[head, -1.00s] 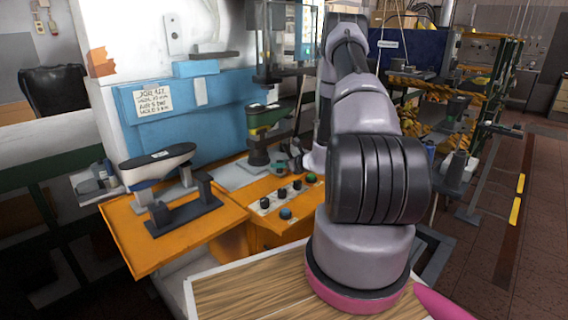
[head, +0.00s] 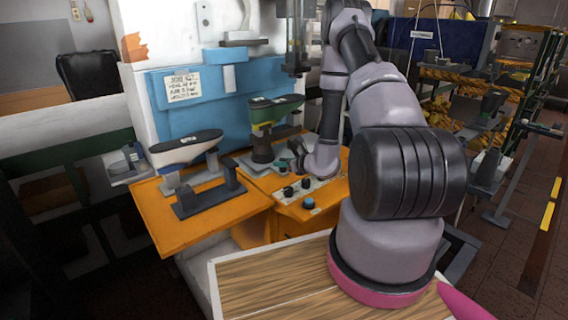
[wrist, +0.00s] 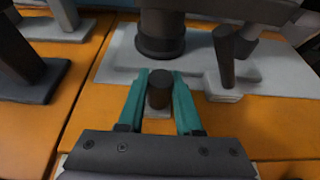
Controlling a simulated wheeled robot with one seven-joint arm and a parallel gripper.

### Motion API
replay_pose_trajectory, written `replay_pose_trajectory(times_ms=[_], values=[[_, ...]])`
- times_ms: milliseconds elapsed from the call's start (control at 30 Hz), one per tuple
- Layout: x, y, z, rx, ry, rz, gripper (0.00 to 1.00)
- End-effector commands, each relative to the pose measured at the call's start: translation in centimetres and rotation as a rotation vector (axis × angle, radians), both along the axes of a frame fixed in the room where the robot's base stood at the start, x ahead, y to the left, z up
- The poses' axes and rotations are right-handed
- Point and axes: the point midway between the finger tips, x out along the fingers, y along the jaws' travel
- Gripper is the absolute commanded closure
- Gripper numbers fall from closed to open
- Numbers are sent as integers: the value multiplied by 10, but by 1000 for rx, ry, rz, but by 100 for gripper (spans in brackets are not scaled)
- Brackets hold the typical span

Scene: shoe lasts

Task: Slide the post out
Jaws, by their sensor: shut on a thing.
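The post (wrist: 159,90), a short dark round cylinder, stands between the teal fingers of my gripper (wrist: 160,78) in the wrist view. My gripper is shut on it, one finger on each side. A small pale patch shows at the post's foot, on the orange bench top. In the head view my gripper (head: 297,150) is small, beside the stand with the green shoe last (head: 273,110); the post cannot be made out there.
A thick dark column on a grey plate (wrist: 110,62) stands just beyond the post. A tilted dark post (wrist: 226,55) is close on the right. A dark two-post stand (head: 208,197) and dark-topped shoe last (head: 186,148) are to the left. Control knobs (head: 308,203) sit in front.

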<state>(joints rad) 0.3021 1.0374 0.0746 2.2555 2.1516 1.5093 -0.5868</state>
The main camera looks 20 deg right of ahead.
Motion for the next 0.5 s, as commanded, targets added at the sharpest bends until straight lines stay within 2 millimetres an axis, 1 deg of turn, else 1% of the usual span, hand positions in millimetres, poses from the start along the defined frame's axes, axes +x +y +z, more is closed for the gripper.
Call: replay_pose_trajectory(times_ms=[33,100,133,167,200,500], values=[[-3,6,-1,4,6,14,100],[-3,7,-1,4,6,15,100],[-3,7,-1,4,7,16,55],[-3,7,-1,5,6,16,43],[-3,7,-1,4,6,15,36],[-2,4,0,3,3,9,36]])
